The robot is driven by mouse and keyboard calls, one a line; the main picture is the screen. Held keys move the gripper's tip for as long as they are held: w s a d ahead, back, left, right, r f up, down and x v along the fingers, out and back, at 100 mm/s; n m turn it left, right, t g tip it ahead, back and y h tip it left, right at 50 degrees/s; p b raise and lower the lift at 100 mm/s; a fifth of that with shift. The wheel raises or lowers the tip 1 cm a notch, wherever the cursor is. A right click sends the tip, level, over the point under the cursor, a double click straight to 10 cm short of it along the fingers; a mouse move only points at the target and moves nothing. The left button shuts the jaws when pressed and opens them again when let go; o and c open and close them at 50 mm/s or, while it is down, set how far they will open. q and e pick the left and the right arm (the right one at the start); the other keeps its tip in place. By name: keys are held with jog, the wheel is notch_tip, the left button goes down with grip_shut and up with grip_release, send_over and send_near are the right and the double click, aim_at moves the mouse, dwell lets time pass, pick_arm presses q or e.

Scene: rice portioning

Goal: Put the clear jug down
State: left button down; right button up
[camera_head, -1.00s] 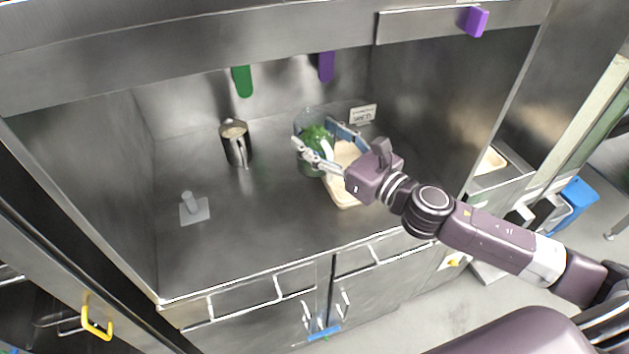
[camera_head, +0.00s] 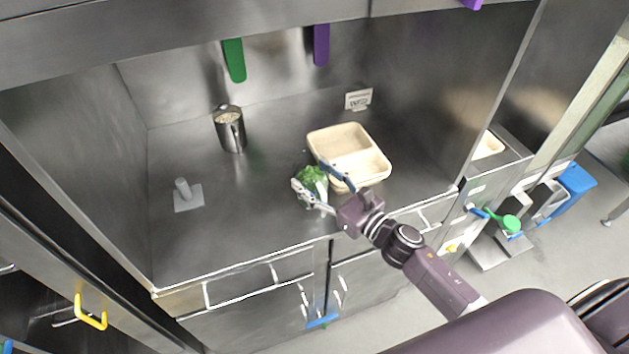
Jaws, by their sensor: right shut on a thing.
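The clear jug (camera_head: 309,187) holds green leafy contents and stands near the front of the steel counter (camera_head: 235,215), just left of and in front of the beige tray. My right gripper (camera_head: 318,180) is shut on the jug, with its fingers on either side. The fingers and the see-through wall make the jug's outline hard to make out. I cannot tell whether its base touches the counter. My left gripper is not in view.
A beige compartment tray (camera_head: 380,168) lies close behind the jug. A metal container (camera_head: 230,130) with pale contents stands at back left. A grey plate with a peg (camera_head: 188,196) is at left. A small sign (camera_head: 358,99) stands behind. Counter between is clear.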

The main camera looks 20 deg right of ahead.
jog(key=shift+f, duration=0.6)
jog(key=shift+f+b, duration=0.2)
jog(key=shift+b, duration=0.1)
jog(key=o, duration=1.6)
jog(key=shift+r, duration=0.1)
